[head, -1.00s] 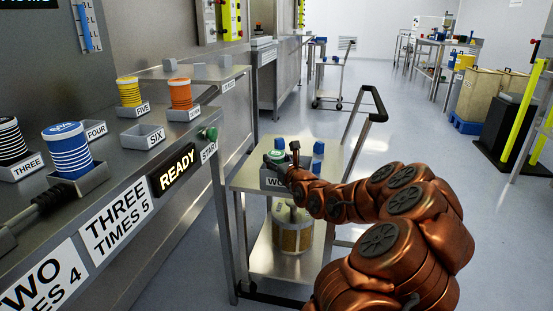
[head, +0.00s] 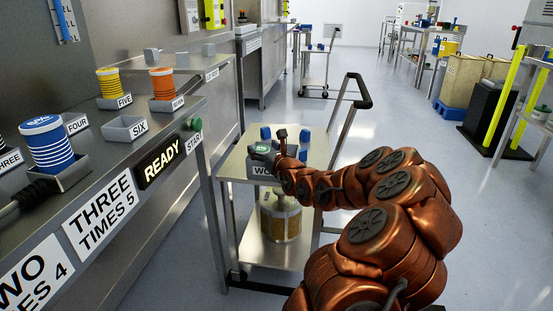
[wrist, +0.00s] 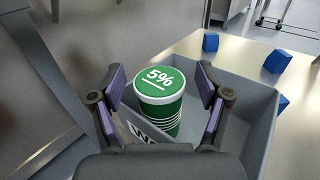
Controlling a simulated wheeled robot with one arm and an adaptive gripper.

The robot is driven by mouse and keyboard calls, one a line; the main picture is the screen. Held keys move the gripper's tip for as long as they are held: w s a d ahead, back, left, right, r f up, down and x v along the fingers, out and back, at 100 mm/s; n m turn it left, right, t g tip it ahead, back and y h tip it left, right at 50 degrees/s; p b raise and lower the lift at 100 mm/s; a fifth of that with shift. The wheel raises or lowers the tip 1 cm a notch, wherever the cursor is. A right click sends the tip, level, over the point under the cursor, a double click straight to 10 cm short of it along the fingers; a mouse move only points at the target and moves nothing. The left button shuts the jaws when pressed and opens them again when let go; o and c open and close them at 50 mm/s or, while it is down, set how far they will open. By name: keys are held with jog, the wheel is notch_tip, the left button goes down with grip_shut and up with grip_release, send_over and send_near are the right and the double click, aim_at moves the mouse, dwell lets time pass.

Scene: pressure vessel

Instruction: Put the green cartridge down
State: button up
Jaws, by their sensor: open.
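The green cartridge (wrist: 160,95), with a white "5%" on its green lid and white stripes on its side, stands upright in a grey bin (wrist: 252,90) on the cart in the wrist view. In the head view its green top (head: 262,150) shows beside my gripper (head: 278,145). My gripper (wrist: 162,105) is open, with one purple-padded finger on each side of the cartridge and a gap visible at both pads. The cartridge's base is partly hidden by the bin's labelled wall.
Blue blocks (wrist: 277,61) lie on the cart top (wrist: 245,52) beside the bin. A clear vessel (head: 280,217) stands on the lower shelf. At left, the bench (head: 170,125) holds blue, yellow and orange cartridges in labelled holders, with holder SIX (head: 124,128) empty.

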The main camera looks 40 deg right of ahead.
jog(key=b+v, duration=0.1)
jog(key=v, duration=1)
jog(key=shift+r+b, duration=0.25)
jog(key=shift+b, duration=0.05)
dwell(0.4)
